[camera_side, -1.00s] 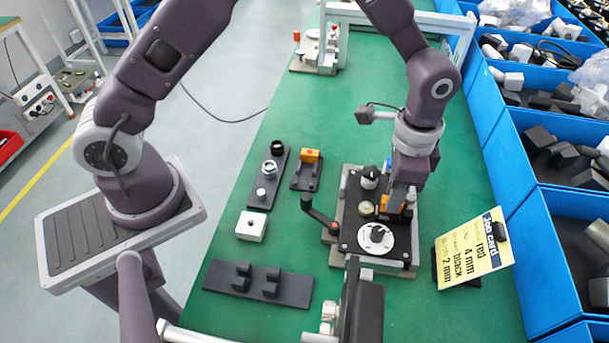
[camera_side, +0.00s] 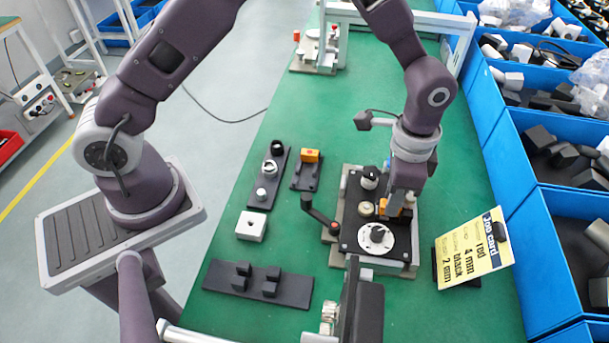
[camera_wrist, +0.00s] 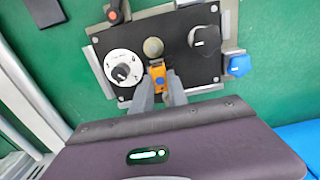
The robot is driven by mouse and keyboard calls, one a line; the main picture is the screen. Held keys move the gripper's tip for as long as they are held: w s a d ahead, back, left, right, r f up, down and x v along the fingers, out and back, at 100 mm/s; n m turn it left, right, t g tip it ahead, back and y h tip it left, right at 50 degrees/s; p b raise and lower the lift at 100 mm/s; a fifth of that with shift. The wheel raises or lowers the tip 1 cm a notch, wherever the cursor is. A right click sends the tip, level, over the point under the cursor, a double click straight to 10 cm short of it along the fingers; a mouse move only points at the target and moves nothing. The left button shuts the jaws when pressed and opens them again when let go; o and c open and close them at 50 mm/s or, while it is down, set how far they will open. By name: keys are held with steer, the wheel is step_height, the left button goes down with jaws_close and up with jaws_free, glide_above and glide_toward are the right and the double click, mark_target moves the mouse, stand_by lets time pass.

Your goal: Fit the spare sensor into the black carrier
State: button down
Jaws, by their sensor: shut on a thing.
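My gripper (camera_wrist: 160,86) is shut on an orange sensor (camera_wrist: 158,73) with a blue dot on its face. It holds the sensor low over the black plate (camera_wrist: 180,62) of the fixture, beside a brass disc (camera_wrist: 153,47). In the side view my gripper (camera_side: 396,206) partly hides the sensor, and I cannot tell whether the sensor is seated. Another orange part (camera_side: 310,155) sits on a small black holder (camera_side: 306,178) left of the fixture. A black base with upright posts (camera_side: 290,289) lies at the front left; I cannot tell which black part is the carrier.
A job card (camera_side: 473,252) stands to the right, before blue bins (camera_side: 540,235). A white block (camera_side: 251,226) lies left.

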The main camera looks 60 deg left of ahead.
steer(key=shift+f, duration=0.1)
steer(key=c, duration=1.2)
jaws_free()
steer(key=shift+c, duration=0.2)
step_height(320, 180, up, 7)
steer(key=shift+r, duration=0.1)
